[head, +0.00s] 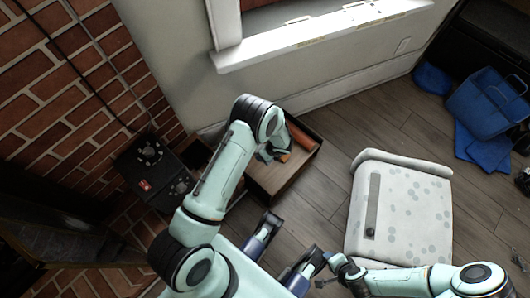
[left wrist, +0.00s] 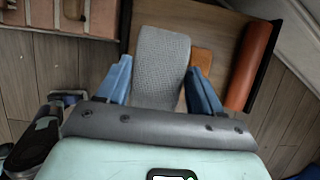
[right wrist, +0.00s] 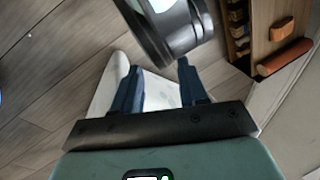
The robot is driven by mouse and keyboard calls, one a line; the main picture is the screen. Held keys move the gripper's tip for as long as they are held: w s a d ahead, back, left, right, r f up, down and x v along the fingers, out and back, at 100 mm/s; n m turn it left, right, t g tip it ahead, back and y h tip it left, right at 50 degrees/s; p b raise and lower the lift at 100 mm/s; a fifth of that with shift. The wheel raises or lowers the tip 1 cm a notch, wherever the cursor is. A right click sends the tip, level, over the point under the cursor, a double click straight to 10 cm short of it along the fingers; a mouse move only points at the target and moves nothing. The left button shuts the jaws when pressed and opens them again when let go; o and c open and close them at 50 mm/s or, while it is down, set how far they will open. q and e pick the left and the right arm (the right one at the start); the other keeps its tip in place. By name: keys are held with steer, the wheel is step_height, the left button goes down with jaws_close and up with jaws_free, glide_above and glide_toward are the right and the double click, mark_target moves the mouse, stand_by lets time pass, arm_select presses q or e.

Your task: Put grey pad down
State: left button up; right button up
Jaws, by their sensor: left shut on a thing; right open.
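The grey pad (left wrist: 160,62) is a textured, rounded slab between the two blue fingers of my left gripper (left wrist: 160,82), which is shut on it. The pad is over an open wooden box (left wrist: 205,18); I cannot tell whether it touches the bottom. In the head view my left gripper (head: 268,152) is at this box (head: 272,188), partly hidden by my arm. An orange-brown roll (left wrist: 252,65) lies along the box's right side, and a flat orange piece (left wrist: 202,62) shows beside the pad. My right gripper (right wrist: 158,82) is open and empty, away from the box.
A white spotted padded seat (head: 415,205) stands on the wood floor right of the box. A black unit (head: 155,170) stands by the brick wall at left. A blue bin (head: 488,105) and blue cloths are at the far right. Floor between box and seat is clear.

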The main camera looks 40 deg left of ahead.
arm_select(q)
steer(key=shift+f, duration=0.1)
step_height(320, 180, down, 15)
steer(key=b, duration=0.4)
arm_select(e)
steer(key=w+d+f+t+h, duration=0.1)
steer(key=w+d+f, duration=0.2)
steer(key=w+f, duration=0.2)
arm_select(q)
step_height(320, 180, down, 5)
steer(key=shift+r+b, duration=0.15)
steer(key=shift+b, duration=0.95)
steer(key=shift+c, duration=0.3)
steer(key=o, duration=1)
arm_select(e)
steer(key=shift+m+g, duration=0.3)
steer(key=shift+g, duration=0.2)
steer(key=s+f, duration=0.3)
steer(key=s, duration=0.1)
steer(key=shift+s+d+f, duration=0.1)
steer(key=shift+d+f, duration=0.1)
steer(key=shift+d, duration=0.1)
